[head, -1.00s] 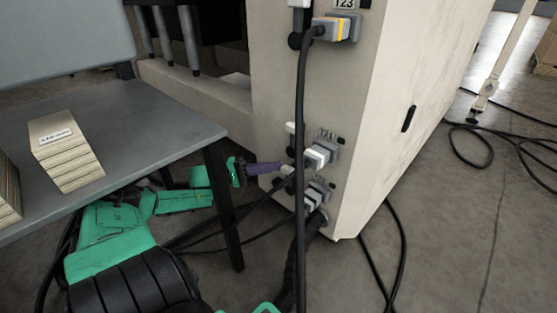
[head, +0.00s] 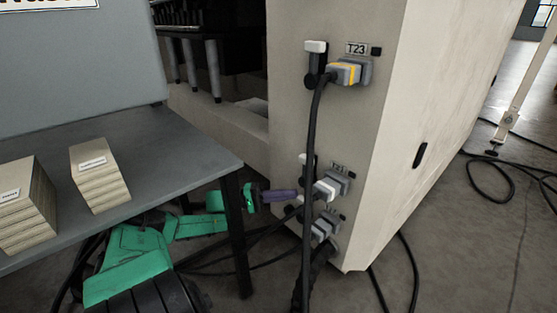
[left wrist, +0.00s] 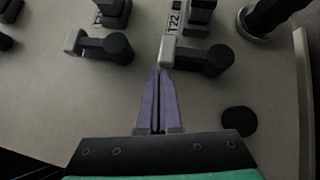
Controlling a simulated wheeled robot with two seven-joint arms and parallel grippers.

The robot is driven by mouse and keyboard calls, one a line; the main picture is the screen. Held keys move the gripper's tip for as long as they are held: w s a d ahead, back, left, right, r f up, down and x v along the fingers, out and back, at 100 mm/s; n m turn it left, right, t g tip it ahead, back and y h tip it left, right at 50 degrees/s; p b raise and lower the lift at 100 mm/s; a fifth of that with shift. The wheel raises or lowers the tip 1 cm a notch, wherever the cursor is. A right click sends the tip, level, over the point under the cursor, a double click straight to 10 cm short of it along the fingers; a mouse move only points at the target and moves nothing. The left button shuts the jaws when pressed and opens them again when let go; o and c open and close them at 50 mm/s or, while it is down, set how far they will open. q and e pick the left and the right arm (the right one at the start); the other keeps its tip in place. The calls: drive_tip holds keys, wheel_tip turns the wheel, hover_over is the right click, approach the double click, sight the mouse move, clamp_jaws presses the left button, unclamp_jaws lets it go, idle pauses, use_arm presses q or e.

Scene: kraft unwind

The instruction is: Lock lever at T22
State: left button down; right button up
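My left gripper (head: 296,195) has purple fingers and reaches in low from the left to the cabinet's face. In the left wrist view its fingers (left wrist: 160,75) lie together with only a thin slit between them. Their tips are at the pale end of the T22 lever (left wrist: 190,57); I cannot tell if they touch it. This lever runs from its black round pivot on the right to the pale end on the left, beside the T22 label (left wrist: 174,21). In the head view the T22 lever cannot be made out clearly. My right gripper is not in view.
A similar lever (left wrist: 85,44) sits left of T22. The T23 plug (head: 346,72) has a yellow band and a cable hanging across the lower plugs (head: 328,187). A grey table (head: 150,150) with card stacks (head: 98,178) stands left, its leg near my arm. Cables lie on the floor.

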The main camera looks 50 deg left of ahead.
use_arm(q)
drive_tip(key=b+v, duration=0.2)
drive_tip(key=v, duration=1.2)
drive_tip(key=shift+s+a+b, duration=0.15)
drive_tip(key=shift+s+b, duration=0.05)
drive_tip(key=shift+b, duration=0.1)
drive_tip(key=shift+f, duration=0.1)
